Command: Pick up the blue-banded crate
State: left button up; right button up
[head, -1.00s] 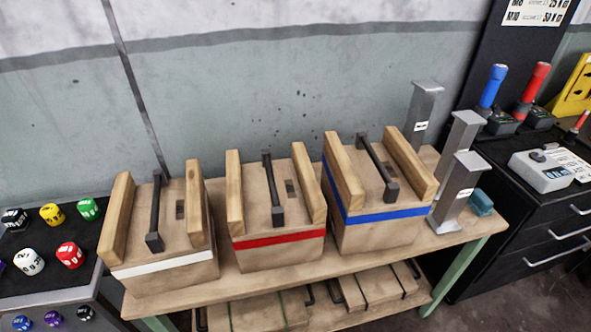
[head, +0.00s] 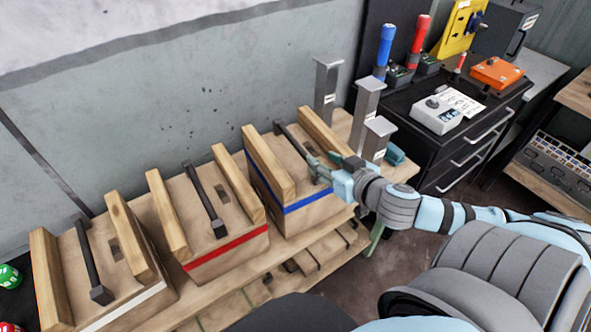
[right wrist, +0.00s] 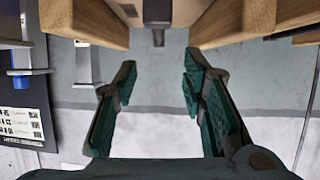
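The blue-banded crate (head: 293,222) stands on the wooden bench, right of the red-banded and white-banded crates. It is wooden, with a dark bar handle (head: 292,143) between two raised wooden beams. My right gripper (head: 325,163) is over the right front part of this crate, close to the near end of the handle, and partly hides it. In the right wrist view my right gripper (right wrist: 155,80) is open and empty. The handle's end (right wrist: 158,22) shows beyond the fingertips, between the two beams, with no visible contact. My left gripper is not in view.
The red-banded crate (head: 230,256) stands close on the left, and the white-banded crate (head: 145,300) farther left. Several grey metal posts (head: 366,105) stand just right of the blue-banded crate. A black drawer cabinet (head: 455,155) is at the right.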

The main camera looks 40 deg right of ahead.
jog(key=b, duration=0.4)
send_near(298, 145)
jog(key=shift+w+d+f, duration=0.3)
jog(key=shift+w+f, duration=0.4)
jog(key=shift+f, duration=0.15)
jog(key=x, duration=0.5)
jog(key=b+x, duration=0.1)
jog(key=x, duration=0.1)
jog(key=shift+w+a+r, duration=0.15)
jog(key=shift+w, duration=0.4)
jog(key=shift+s+r, duration=0.1)
grip_shut()
jog(key=shift+r, duration=0.1)
